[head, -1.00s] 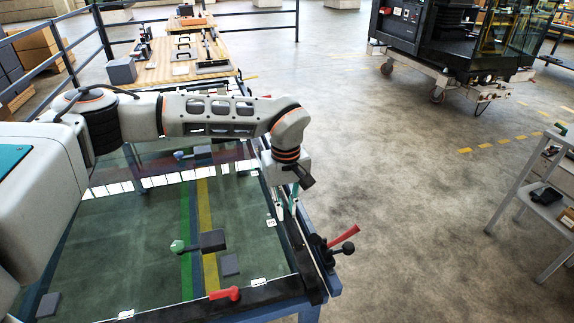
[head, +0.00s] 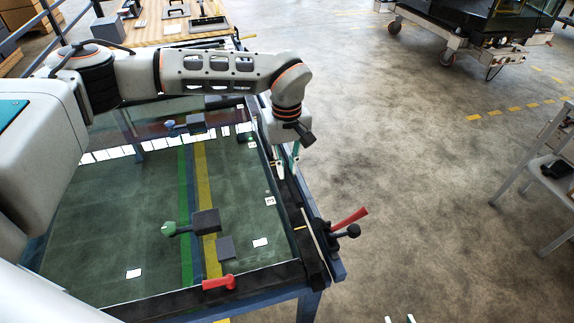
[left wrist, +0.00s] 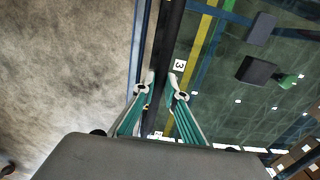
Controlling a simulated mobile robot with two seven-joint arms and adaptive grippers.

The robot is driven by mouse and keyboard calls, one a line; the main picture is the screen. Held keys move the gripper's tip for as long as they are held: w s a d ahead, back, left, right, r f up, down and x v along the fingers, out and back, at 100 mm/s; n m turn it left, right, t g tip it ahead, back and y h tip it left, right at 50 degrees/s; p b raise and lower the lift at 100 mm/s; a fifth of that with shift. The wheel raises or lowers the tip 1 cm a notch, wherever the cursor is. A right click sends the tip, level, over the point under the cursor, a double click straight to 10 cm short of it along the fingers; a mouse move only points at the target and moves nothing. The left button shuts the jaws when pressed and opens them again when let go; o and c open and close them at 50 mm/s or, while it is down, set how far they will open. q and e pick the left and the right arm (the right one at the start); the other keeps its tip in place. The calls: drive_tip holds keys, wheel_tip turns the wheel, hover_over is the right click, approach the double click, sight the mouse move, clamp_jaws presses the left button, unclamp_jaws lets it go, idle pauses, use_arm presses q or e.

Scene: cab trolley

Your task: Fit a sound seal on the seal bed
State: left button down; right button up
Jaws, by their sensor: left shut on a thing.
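My left gripper (head: 287,172) points down at the dark rail (head: 292,205) along the right edge of the glass-topped table. Its fingers are closed on a narrow dark strip (left wrist: 163,62), seen between the tips in the left wrist view; whether this is a seal or part of the rail I cannot tell. A thin pale strip (head: 317,236) lies along the rail's near end, beside a clamp with a red lever (head: 349,218) and black knob. No seal bed can be told apart from the rail. My right gripper (head: 400,319) shows only two separated fingertips at the bottom edge, with floor between them.
Dark blocks (head: 206,221) and a red handle (head: 219,283) are on or under the glass. A wooden bench (head: 170,32) with tools stands behind. A grey shelf trolley (head: 545,165) is at the right. The floor between is clear.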

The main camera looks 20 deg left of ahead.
sight(287, 179)
use_arm(q)
drive_tip(key=shift+f+b, duration=0.85)
drive_tip(key=shift+f, duration=0.4)
drive_tip(key=shift+f+b, duration=0.75)
drive_tip(key=shift+f, duration=1.2)
drive_tip(key=shift+f, duration=0.1)
drive_tip(key=c, duration=2)
unclamp_jaws()
drive_tip(key=shift+o, duration=0.2)
